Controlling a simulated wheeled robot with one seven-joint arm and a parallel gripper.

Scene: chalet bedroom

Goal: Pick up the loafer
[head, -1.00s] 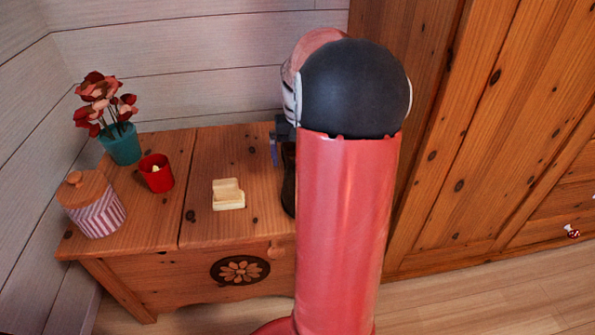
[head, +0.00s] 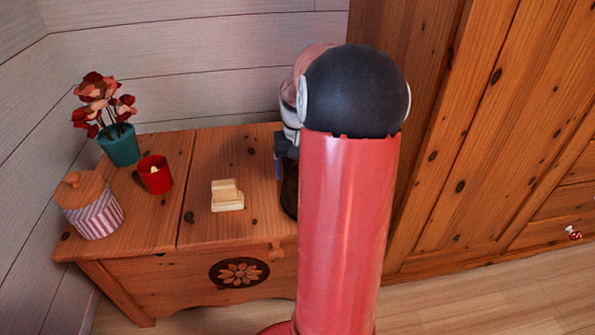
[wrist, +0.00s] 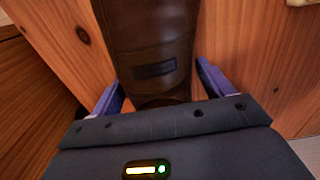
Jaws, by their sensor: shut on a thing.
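The loafer (wrist: 155,45) is dark brown leather with a darker rectangular patch on top, seen close up in the wrist view. In the head view, only a dark strip of the loafer (head: 290,188) shows on the right part of the wooden chest, mostly hidden behind my arm. My gripper (wrist: 160,85) has its purple fingers on both sides of the loafer and is shut on it. In the head view the gripper is largely hidden by my arm. I cannot tell whether the loafer touches the chest top.
The wooden chest (head: 225,165) holds a small pale wooden piece (head: 227,196), a red candle cup (head: 155,174), a striped jar (head: 92,207) and a teal vase (head: 120,147) with red flowers. A wooden wardrobe (head: 470,140) stands close on the right.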

